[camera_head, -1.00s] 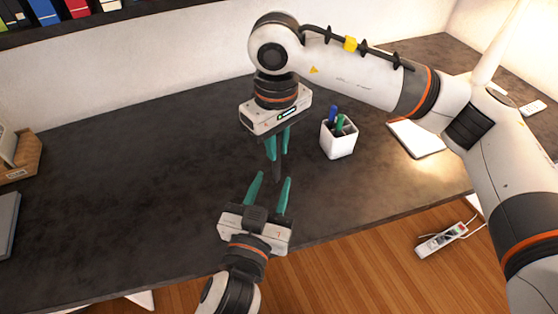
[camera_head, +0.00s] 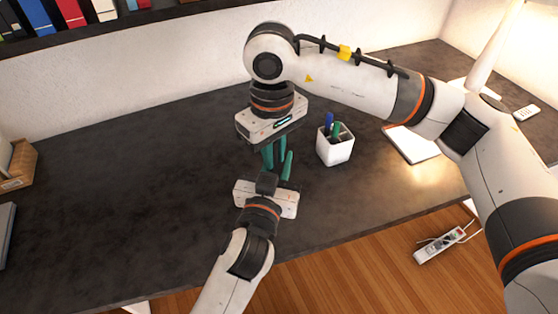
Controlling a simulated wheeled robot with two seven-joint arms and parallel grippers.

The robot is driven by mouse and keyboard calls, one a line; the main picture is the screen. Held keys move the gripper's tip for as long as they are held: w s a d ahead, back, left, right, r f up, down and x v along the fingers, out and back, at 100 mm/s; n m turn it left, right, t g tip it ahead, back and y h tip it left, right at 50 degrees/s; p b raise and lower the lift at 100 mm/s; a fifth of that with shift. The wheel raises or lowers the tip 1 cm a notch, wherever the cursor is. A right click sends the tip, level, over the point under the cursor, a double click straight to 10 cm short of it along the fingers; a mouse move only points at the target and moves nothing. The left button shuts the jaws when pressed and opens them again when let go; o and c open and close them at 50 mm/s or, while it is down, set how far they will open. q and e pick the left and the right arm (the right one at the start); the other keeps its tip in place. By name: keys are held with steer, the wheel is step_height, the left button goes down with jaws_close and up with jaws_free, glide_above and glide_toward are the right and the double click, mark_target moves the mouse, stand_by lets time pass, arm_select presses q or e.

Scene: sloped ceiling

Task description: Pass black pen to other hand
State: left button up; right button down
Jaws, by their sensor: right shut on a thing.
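My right gripper (camera_head: 274,161) points down above the desk, shut on the black pen. In the earlier frame the pen hangs down from its fingers; now the pen is hidden behind the overlapping fingers and the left gripper. My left gripper (camera_head: 276,156) reaches up from the front edge of the desk, just below and in front of the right gripper. Its right finger stands well out to the side, so it looks open. Its left finger overlaps the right gripper's fingers, and I cannot tell whether it touches the pen.
A white pen cup (camera_head: 335,150) with a blue pen (camera_head: 328,120) and a green pen (camera_head: 336,131) stands close to the right of the grippers. A lit notebook (camera_head: 413,144) lies farther right. The dark desk (camera_head: 130,190) is clear on the left.

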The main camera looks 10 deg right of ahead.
arm_select(q)
steer(key=shift+d, duration=0.1)
jaws_close()
arm_select(e)
steer(key=shift+a, duration=0.1)
steer(key=c, duration=1.3)
jaws_free()
